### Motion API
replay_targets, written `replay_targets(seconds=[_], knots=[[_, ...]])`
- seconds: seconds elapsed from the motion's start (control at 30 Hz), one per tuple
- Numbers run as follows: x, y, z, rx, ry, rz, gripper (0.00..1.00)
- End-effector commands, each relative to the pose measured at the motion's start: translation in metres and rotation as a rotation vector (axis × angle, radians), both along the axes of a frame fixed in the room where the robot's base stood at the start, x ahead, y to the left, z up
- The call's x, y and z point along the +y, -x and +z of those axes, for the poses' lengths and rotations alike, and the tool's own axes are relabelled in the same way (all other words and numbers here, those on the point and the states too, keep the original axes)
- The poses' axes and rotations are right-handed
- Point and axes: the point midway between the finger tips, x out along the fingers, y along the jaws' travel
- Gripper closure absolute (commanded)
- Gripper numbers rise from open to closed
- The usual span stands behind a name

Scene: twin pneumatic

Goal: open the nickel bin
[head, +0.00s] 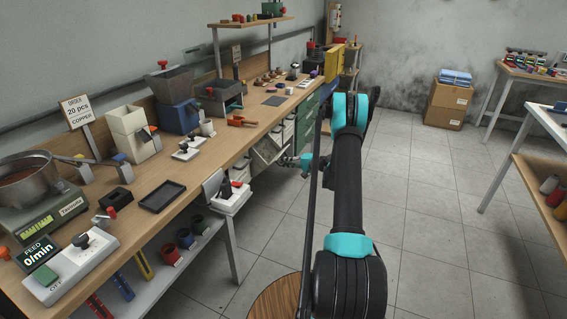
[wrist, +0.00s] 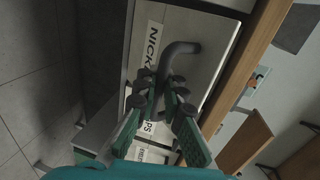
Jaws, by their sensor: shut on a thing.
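The nickel bin (wrist: 190,28) shows in the wrist view as a pale front panel with a label (wrist: 153,42) that begins "NICK"; my fingers cover part of the lettering. A grey bent handle (wrist: 182,48) stands out from this front. My gripper (wrist: 160,88) is shut on the handle, its dark finger pads on either side of the handle's lower part. I cannot tell how far the nickel bin is pulled out.
The long wooden workbench (head: 225,142) runs along the left wall, with a scale (head: 45,215), hoppers and a black tray (head: 162,196) on it. Its edge (wrist: 247,62) lies close to the bin in the wrist view. Cardboard boxes (head: 446,104) stand at the back; the tiled floor (head: 430,200) right of my arm is clear.

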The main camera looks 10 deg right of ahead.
Motion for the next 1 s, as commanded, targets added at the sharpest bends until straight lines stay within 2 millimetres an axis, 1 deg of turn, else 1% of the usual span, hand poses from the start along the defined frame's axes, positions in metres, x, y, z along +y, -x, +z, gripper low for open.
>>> replay_targets(seconds=[0.07, 0.1, 0.2, 0.47, 0.57, 0.67, 1.0], knots=[[-0.003, 0.0, 0.001, 0.0, -0.001, -0.004, 1.0], [-0.003, 0.0, 0.001, 0.0, -0.001, -0.004, 0.92], [-0.003, 0.0, 0.001, 0.0, -0.001, -0.004, 0.81], [-0.001, 0.0, 0.001, 0.0, -0.001, -0.002, 0.81], [-0.005, 0.002, 0.001, 0.0, -0.001, -0.003, 0.81], [-0.014, 0.008, 0.004, 0.0, -0.001, -0.004, 0.81], [-0.067, 0.047, 0.018, 0.0, -0.001, -0.005, 0.81]])
